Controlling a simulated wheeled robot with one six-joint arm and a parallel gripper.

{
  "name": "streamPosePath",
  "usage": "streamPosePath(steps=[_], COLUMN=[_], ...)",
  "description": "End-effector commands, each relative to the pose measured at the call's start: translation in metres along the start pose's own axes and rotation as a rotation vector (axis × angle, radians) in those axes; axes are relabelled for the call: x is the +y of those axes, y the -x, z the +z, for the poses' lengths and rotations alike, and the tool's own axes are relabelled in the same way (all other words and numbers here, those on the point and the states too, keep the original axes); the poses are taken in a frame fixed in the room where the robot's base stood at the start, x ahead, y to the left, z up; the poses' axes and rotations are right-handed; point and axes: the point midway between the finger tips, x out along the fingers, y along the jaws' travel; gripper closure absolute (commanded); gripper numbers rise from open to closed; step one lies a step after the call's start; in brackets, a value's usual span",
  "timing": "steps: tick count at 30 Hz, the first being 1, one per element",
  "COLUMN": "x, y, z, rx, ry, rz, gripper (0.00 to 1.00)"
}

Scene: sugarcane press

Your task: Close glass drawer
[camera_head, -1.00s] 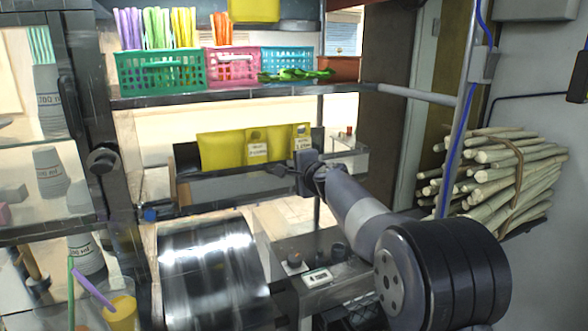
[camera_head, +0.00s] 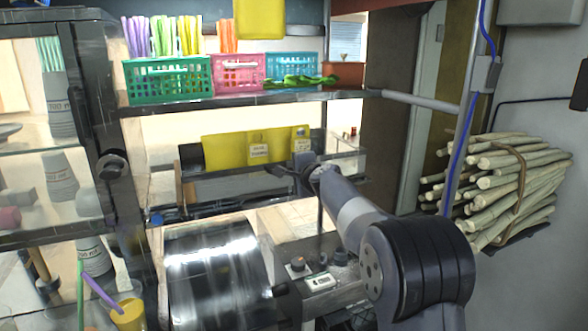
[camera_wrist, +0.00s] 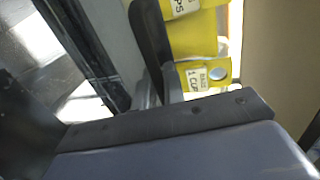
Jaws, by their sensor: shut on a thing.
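A long drawer-like unit with a yellow panel (camera_head: 228,151) and white labels stands at mid-picture, behind the steel drum; I take it for the glass drawer. In the wrist view its yellow part (camera_wrist: 196,38) shows labels reading "CUPS" and "1 CUP". My gripper (camera_head: 304,168) is at the right part of this unit, just below the right label. In the wrist view my dark gripper fingers (camera_wrist: 163,85) lie against the yellow part. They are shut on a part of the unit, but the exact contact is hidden.
A shiny steel drum (camera_head: 212,285) stands in front, with a control box (camera_head: 318,283) to its right. A glass cabinet with cups (camera_head: 60,180) is at left. A shelf (camera_head: 240,97) with baskets is above. Sugarcane (camera_head: 500,185) is stacked at right.

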Motion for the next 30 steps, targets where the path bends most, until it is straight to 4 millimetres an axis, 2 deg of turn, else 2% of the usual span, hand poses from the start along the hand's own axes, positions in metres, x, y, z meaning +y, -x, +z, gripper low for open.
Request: streamPosePath(steps=[2, 3, 9, 20, 26, 30], x=[-0.004, -0.004, -0.003, -0.002, 0.0, 0.0], y=[0.0, 0.0, 0.0, 0.004, 0.027, 0.051], z=[0.0, 0.0, 0.0, 0.0, 0.0, 0.0], rx=[0.002, 0.003, 0.002, 0.002, 0.003, 0.003], ry=[0.0, 0.0, 0.0, 0.001, 0.001, 0.002], rz=[-0.007, -0.008, -0.006, -0.005, -0.006, -0.006], gripper=[1.0, 0.89, 0.74, 0.74, 0.74, 0.74])
